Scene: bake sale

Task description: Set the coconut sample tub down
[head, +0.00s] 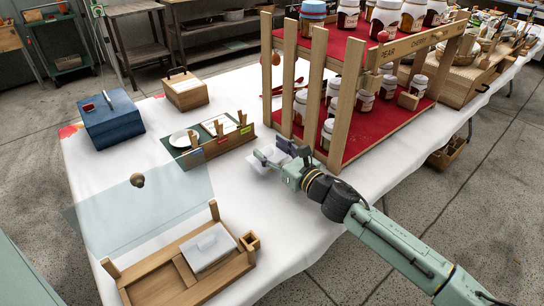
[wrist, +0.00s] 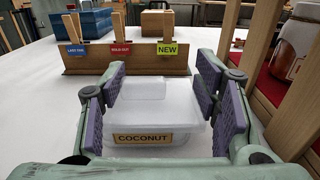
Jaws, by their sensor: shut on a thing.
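The coconut sample tub (wrist: 155,105) is a clear, lidded plastic box with a tan COCONUT label (wrist: 142,138) facing the wrist camera. My gripper (wrist: 163,103) is shut on it, with a purple pad at each side of the tub. In the head view my gripper (head: 279,160) is over the white table, left of the jar rack; the tub there is mostly hidden by the fingers. I cannot tell whether its underside touches the cloth.
A wooden holder (wrist: 125,64) with coloured tags stands behind the tub. The wooden jar rack (head: 342,118) is close on the right.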

